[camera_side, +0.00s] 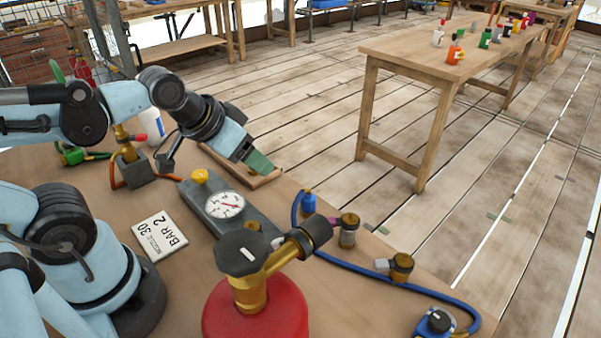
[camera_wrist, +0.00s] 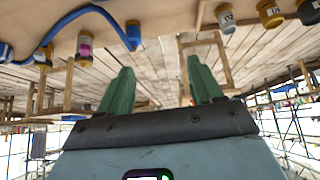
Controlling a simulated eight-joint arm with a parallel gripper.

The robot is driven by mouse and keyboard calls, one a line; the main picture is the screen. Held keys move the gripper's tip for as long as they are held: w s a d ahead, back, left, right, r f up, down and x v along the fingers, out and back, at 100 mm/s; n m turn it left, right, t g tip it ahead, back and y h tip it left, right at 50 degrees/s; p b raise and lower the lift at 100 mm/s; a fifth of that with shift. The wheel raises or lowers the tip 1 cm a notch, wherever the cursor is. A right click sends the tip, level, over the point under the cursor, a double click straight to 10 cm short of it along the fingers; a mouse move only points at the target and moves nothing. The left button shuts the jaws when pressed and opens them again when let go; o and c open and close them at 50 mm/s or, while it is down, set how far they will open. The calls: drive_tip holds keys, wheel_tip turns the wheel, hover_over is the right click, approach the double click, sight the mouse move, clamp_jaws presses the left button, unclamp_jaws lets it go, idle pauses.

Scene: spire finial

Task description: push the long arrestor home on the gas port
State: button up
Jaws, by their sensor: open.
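My gripper (camera_side: 258,163) hangs above a wooden tray (camera_side: 266,178) at the table's far edge, its green fingers pointing down and to the right. In the wrist view the two green fingers (camera_wrist: 160,80) are spread with nothing between them. I cannot tell for sure which part is the long arrestor or which is the gas port. Candidates are a short cylinder with a magenta part (camera_side: 348,232), a brass fitting with a grey tab (camera_side: 401,268), and the black-capped brass valve (camera_side: 249,278) on the red cylinder (camera_side: 272,312). None of them touches my gripper.
A grey block with a dial gauge (camera_side: 225,205) stands mid-table. A blue hose (camera_side: 375,275) curves along the right edge from a blue fitting (camera_side: 308,204). A white card (camera_side: 160,235) lies left of the gauge. A brass post on a dark block (camera_side: 135,170) stands at the back left.

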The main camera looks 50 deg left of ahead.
drive_tip(key=n, duration=0.1)
drive_tip(key=n+g+h, duration=0.4)
drive_tip(key=n+g, duration=0.1)
drive_tip(key=n, duration=1.7)
approach(348, 217)
drive_tip(key=shift+w+d+f, duration=0.1)
drive_tip(key=shift+w+d, duration=0.15)
drive_tip(key=shift+w, duration=0.1)
drive_tip(key=shift+m, duration=0.3)
drive_tip(key=x, duration=0.6)
drive_tip(key=shift+d+f, duration=0.15)
drive_tip(key=shift+f, duration=0.3)
drive_tip(key=shift+a+x, duration=0.2)
drive_tip(key=shift+x, duration=2.4)
